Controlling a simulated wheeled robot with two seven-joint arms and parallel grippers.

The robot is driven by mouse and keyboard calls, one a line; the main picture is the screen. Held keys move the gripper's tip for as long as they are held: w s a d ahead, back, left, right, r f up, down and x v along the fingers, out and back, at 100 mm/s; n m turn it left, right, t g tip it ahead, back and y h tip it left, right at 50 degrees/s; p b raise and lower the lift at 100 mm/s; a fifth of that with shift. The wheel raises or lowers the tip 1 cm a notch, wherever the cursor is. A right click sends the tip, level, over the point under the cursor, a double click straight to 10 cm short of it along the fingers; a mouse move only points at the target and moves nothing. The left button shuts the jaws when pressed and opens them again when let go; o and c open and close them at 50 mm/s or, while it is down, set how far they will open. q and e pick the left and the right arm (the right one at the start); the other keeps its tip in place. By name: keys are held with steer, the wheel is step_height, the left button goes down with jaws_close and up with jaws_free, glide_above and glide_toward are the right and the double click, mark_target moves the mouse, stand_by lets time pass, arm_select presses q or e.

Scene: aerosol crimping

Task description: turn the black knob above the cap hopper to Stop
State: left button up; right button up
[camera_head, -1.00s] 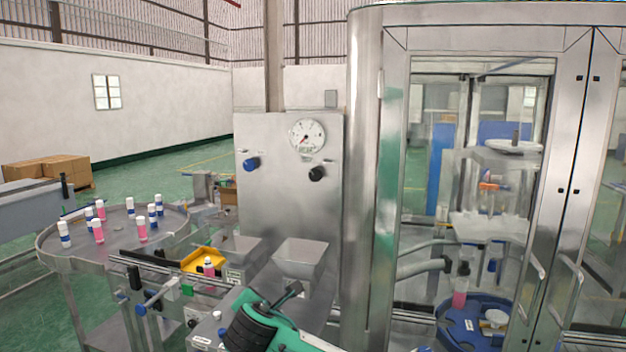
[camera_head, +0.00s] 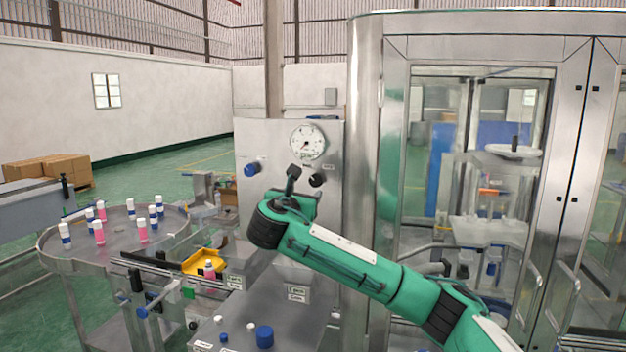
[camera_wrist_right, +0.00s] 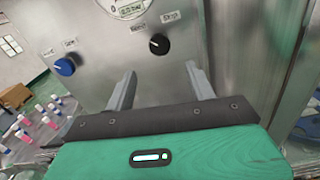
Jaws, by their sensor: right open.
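The black knob (camera_head: 317,180) sits on the steel panel (camera_head: 258,140) below the round gauge (camera_head: 307,142). In the right wrist view the black knob (camera_wrist_right: 159,44) has a white pointer mark, with a label on its upper left and a "Stop" label on its upper right. My right gripper (camera_head: 292,174) is just left of the knob in the head view. In the wrist view its two fingers (camera_wrist_right: 158,82) are apart and empty, with the knob beyond and between them, not touched. The cap hopper (camera_head: 294,270) is partly hidden behind my right arm. My left gripper is not in view.
A blue knob (camera_head: 251,169) is on the same panel to the left; it also shows in the wrist view (camera_wrist_right: 65,66). A round table (camera_head: 75,245) with several bottles stands at the left. A glass-doored cabinet (camera_head: 397,150) stands close on the right.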

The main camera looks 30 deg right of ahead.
mark_target(315, 183)
steer(key=p+x, duration=0.3)
steer(key=x, duration=0.4)
steer(key=shift+w+d+r+p, duration=0.15)
steer(key=shift+w+d+p, duration=0.1)
steer(key=shift+d+p, duration=0.05)
steer(key=shift+w+d+f, duration=0.2)
steer(key=shift+w+d, duration=0.25)
steer(key=shift+d, duration=0.05)
steer(key=shift+c, duration=0.2)
steer(key=c, duration=0.9)
